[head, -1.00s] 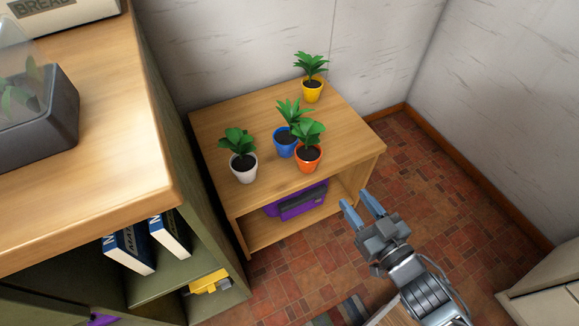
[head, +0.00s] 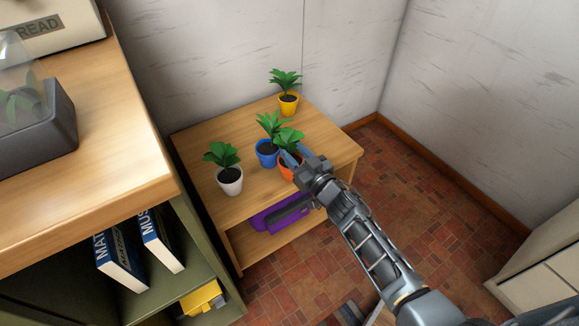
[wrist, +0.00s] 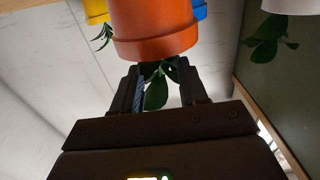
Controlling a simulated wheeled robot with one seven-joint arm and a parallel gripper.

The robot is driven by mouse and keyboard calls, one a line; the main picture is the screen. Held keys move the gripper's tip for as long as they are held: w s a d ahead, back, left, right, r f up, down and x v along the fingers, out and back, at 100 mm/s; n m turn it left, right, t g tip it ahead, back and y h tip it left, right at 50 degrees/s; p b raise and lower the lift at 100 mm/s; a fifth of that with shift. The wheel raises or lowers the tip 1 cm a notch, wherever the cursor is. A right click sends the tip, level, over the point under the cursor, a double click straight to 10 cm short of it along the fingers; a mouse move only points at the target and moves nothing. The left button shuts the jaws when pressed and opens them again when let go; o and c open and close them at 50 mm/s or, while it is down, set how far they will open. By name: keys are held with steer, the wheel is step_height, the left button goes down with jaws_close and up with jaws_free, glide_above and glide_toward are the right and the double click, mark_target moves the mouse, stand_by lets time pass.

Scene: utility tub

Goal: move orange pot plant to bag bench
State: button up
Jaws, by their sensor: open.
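The orange pot plant (head: 287,172) stands on a low wooden table among other potted plants. My gripper (head: 292,156) is at this pot, with its fingers open by the pot's right side and leaves, hiding part of it. In the wrist view the orange pot (wrist: 155,30) fills the top middle, just beyond the open fingers (wrist: 160,85), with green leaves showing between them. I cannot tell whether the fingers touch it. No bench with a bag is clearly identifiable; a purple bag-like item (head: 280,212) lies on the table's lower shelf.
A blue pot plant (head: 266,153) stands close beside the orange one. A white pot plant (head: 229,180) is to the left and a yellow one (head: 288,104) at the back. A tall wooden-topped shelf (head: 110,160) stands at left. The table's right end (head: 335,150) is clear.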

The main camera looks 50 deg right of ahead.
mark_target(289, 147)
steer(key=shift+b+x, duration=0.35)
steer(key=shift+x, duration=1.6)
steer(key=shift+r, duration=0.1)
steer(key=shift+c, duration=0.3)
jaws_close()
